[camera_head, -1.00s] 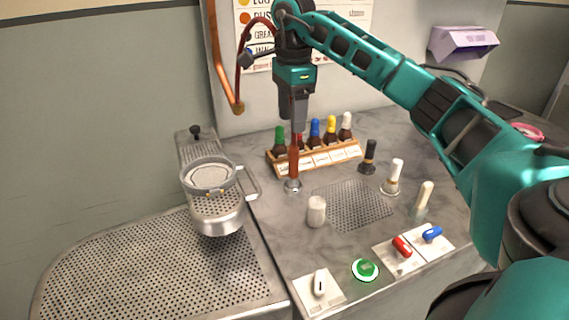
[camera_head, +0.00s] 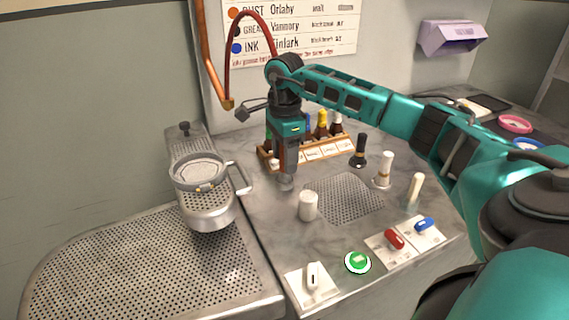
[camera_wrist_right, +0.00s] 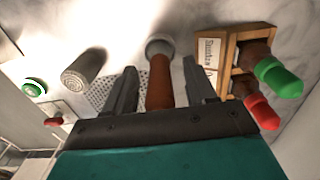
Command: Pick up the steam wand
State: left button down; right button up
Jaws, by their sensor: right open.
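The steam wand, with a brown grip and a grey round end (camera_head: 286,183), stands on the counter beside the bottle rack. In the right wrist view its brown grip (camera_wrist_right: 160,82) lies between my two fingers. My right gripper (camera_head: 287,162) is low over the wand, pointing down, and hides most of it in the head view. In the right wrist view the gripper (camera_wrist_right: 159,70) is open, with a gap on both sides of the grip. A dark red hose (camera_head: 234,55) arches from the copper pipe to behind my right wrist. My left gripper is not in view.
The wooden rack (camera_head: 328,150) of bottles is close behind the gripper. A white cylinder (camera_head: 308,206) stands in front, beside a perforated plate (camera_head: 345,197). Several upright handled tools stand to the right. A metal pan (camera_head: 203,190) is at left. Switches and a green button (camera_head: 358,262) line the front.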

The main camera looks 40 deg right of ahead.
jog(key=shift+c, duration=0.5)
jog(key=c, duration=0.9)
grip_shut()
jog(key=shift+r, duration=0.1)
notch_tip(320, 180, up, 20)
jog(key=p, duration=0.4)
